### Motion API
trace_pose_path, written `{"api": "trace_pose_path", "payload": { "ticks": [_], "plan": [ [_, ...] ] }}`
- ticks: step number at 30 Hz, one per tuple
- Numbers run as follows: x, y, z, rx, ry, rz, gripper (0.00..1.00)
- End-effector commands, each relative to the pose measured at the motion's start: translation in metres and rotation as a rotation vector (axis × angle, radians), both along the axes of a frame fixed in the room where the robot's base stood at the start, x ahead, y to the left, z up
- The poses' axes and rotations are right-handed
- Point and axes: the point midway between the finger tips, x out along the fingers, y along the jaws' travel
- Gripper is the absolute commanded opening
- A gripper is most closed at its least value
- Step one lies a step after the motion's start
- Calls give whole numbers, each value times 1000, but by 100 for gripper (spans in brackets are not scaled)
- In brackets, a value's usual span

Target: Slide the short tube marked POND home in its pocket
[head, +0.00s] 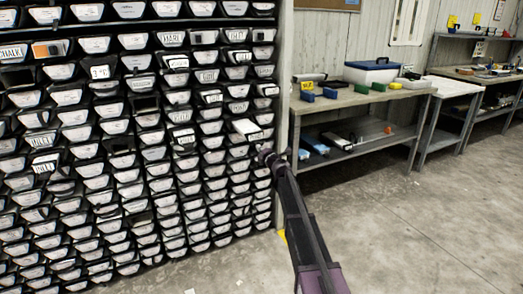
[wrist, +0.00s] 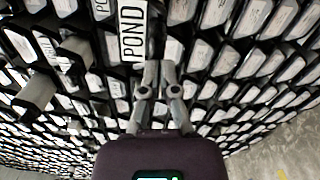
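The tube marked POND (wrist: 132,30) shows in the wrist view as a white label with black letters, just left of and beyond my fingertips. In the head view, a white tube (head: 246,128) sticks out of the rack beside my gripper (head: 266,152); its lettering is too small to read. My gripper, also in the wrist view (wrist: 159,68), has its two fingers together with nothing seen between them. Its tips are close to the rack front; whether they touch the tube or a neighbour I cannot tell. The depth of the POND pocket is hidden.
The rack (head: 285,60) holds many rows of labelled ends; several stick out, including grey ones (wrist: 38,90) at left in the wrist view. A workbench (head: 350,98) with boxes stands right of the rack. The concrete floor (head: 440,220) in front is clear.

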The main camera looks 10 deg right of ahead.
Motion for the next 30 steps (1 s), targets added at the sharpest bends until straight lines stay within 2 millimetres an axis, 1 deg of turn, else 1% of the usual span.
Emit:
{"api": "trace_pose_path", "payload": {
  "ticks": [30],
  "plan": [
    [14, 4, 0, 0, 0, -1, 0]
  ]
}}
